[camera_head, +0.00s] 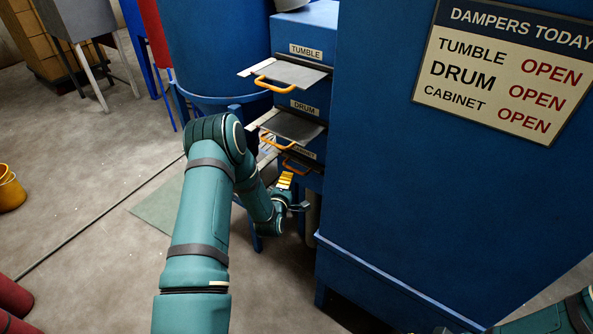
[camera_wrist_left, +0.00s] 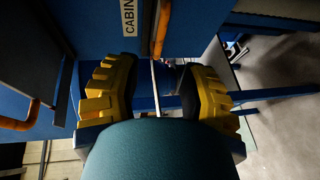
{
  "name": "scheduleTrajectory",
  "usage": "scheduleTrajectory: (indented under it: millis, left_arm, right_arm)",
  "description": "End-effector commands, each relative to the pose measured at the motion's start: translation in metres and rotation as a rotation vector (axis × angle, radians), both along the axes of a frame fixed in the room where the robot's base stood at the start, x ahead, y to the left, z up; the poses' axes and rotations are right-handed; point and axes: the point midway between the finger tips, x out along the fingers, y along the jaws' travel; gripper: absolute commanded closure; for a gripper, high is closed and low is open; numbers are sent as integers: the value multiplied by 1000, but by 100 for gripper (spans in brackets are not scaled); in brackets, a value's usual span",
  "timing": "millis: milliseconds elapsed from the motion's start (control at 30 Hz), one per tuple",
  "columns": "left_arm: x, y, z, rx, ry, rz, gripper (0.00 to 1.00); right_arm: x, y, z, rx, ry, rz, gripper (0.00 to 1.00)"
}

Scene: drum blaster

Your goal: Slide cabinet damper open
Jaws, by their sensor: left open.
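The cabinet damper's orange handle (camera_head: 299,166) is the lowest of three on the blue column, below the partly covered CABINET label. Its plate is mostly hidden by my left arm in the head view. My left gripper (camera_head: 286,184) is beside and just below this handle, with a yellow finger pad showing. In the left wrist view, the open left gripper (camera_wrist_left: 160,92) has its yellow-padded fingers spread. The orange handle (camera_wrist_left: 161,28) is ahead, in line with the gap between them, by the label (camera_wrist_left: 128,16). I cannot tell if they touch. My right gripper is not clearly visible.
The tumble damper (camera_head: 290,76) and drum damper (camera_head: 292,126) stick out above, with orange handles. A sign (camera_head: 507,66) reads OPEN for tumble, drum and cabinet. A large blue housing (camera_head: 400,180) stands close on the right. The floor on the left is mostly clear.

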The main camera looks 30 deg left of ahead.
Motion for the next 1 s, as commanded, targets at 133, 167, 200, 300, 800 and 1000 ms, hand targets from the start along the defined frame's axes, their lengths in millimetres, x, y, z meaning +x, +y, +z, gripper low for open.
scheduleTrajectory:
  millis: [133,167,200,300,800,1000]
  left_arm:
    - [29,9,-7,3,-2,-2,59]
    - [35,11,-8,2,-1,-2,59]
    - [42,13,-9,2,-2,-3,59]
    - [58,18,-12,1,-2,-2,59]
    - [89,29,-17,0,1,-1,59]
    - [89,29,-17,0,1,-1,70]
  right_arm:
    - [1,0,-7,0,-3,-1,100]
    - [2,0,-8,0,-4,-1,100]
    - [2,0,-10,-1,-5,-2,100]
    - [3,-1,-13,-2,-5,-2,100]
    - [4,-1,-19,-2,-9,-3,100]
    - [4,-1,-18,-2,-9,-3,100]
